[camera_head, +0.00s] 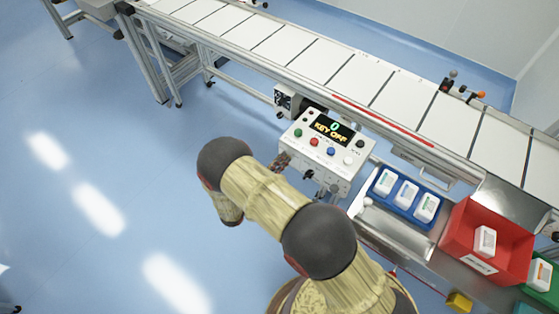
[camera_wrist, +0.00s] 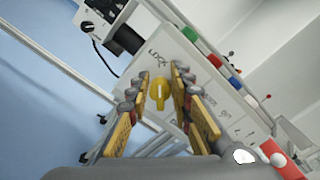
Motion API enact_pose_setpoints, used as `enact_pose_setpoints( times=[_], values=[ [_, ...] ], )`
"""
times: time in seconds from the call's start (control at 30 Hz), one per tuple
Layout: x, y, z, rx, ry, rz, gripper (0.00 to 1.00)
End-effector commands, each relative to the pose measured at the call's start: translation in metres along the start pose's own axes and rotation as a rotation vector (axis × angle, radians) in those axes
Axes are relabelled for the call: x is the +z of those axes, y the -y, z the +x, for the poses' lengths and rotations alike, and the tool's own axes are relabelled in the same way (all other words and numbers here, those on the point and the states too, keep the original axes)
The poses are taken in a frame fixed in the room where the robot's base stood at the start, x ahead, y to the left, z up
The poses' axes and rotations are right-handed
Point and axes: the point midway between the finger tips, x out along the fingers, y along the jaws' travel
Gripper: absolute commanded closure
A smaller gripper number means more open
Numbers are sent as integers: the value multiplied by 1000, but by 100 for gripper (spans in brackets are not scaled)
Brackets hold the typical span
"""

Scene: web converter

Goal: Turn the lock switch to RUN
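The white control box (camera_head: 325,152) stands beside the conveyor. Its display (camera_head: 331,128) reads "0" and "KEY OFF". In the wrist view the yellow lock switch (camera_wrist: 159,94) is on the box's side face, beside the printed word LOCK. My gripper (camera_wrist: 159,78) is open, with one finger on each side of the switch and visible gaps between the fingers and it. In the head view my gripper (camera_head: 283,161) is small and partly hidden at the box's left side, and the switch cannot be made out there.
Green, red, blue and white buttons (camera_head: 331,151) are on the box's top panel. The conveyor (camera_head: 285,46) runs behind it. A blue tray (camera_head: 384,205) and a red bin (camera_head: 459,242) with white containers are to the right. Open floor (camera_head: 110,140) is to the left.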

Motion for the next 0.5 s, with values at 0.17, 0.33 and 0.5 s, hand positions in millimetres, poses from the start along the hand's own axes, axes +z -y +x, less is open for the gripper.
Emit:
enact_pose_setpoints(
  times=[0.17,0.33,0.5],
  values=[
    [0,-1,0,4,0,0,93],
    [0,-2,0,5,0,1,100],
    [0,-2,-1,7,0,3,100]
  ],
)
